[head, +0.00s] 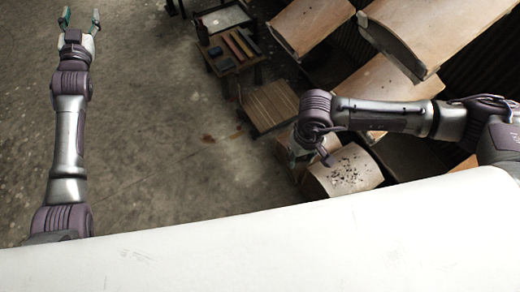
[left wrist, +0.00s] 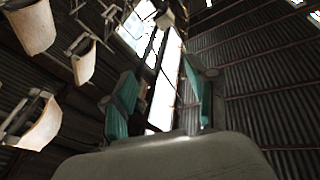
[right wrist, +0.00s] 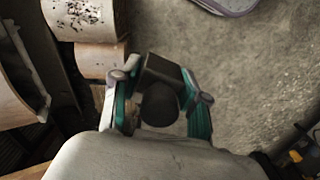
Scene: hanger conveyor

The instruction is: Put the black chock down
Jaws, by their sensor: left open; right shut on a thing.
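The black chock (right wrist: 160,85) is a dark block with a rounded end, seen in the right wrist view between the teal fingers of my right gripper (right wrist: 160,100). This gripper is shut on it and holds it above the concrete floor. In the head view my right gripper (head: 304,158) hangs near the middle, beside a speckled panel; the chock is hard to make out there. My left gripper (head: 80,20) is open and empty at the far upper left. Its spread teal fingers (left wrist: 160,95) show in the left wrist view, with nothing between them.
Curved wooden shells (head: 312,22) hang at the upper right. The speckled panel (head: 345,170) is close to my right gripper. A low bench (head: 228,62) with tools and a slatted wooden piece (head: 270,105) stand behind. The concrete floor (head: 160,130) between my arms is clear.

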